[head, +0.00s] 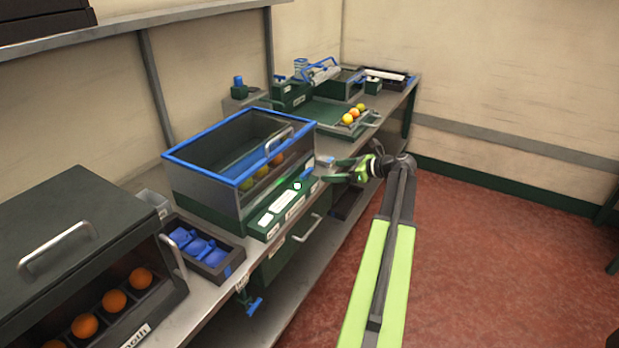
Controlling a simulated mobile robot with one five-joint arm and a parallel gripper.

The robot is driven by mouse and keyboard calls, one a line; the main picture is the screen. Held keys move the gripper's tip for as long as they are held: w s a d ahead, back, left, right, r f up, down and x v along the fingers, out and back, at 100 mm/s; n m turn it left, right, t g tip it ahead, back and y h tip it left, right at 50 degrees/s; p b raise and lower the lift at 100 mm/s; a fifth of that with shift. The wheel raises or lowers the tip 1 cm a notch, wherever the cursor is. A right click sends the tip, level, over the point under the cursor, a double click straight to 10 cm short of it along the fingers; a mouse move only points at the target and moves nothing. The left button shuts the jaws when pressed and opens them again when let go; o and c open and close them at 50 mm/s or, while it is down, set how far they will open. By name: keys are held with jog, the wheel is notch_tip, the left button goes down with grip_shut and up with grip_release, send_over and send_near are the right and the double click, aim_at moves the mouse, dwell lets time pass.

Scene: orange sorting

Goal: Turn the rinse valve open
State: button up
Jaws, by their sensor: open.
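My gripper (323,170) is open, at the right end of the green control panel (290,207) on the bench. Its jaws point left toward the panel, beside the blue-rimmed clear tank (195,187). A small blue part (311,171) shows close to the jaws; I cannot tell whether it is a valve handle or whether the jaws touch it. Another blue handle (254,306) hangs on a fitting under the bench's front edge, well away from my gripper. No readable label tells which one is the rinse valve.
Oranges (114,300) sit in a dark lidded box (95,240) at left. A dark tray (228,259) holds blue pieces. Colored fruit (353,114) lies on a tray farther back. A drawer handle (307,229) sticks out from the bench front. The red floor (500,260) at right is clear.

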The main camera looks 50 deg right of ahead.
aim_at(308, 172)
jog(key=b+x, duration=0.3)
jog(key=x, duration=0.6)
jog(key=shift+w+f, duration=0.2)
jog(key=shift+w+a+f, duration=0.1)
jog(key=shift+w+a, duration=0.1)
jog(key=shift+w, duration=0.35)
jog(key=c, duration=1.4)
jog(key=shift+o, duration=0.2)
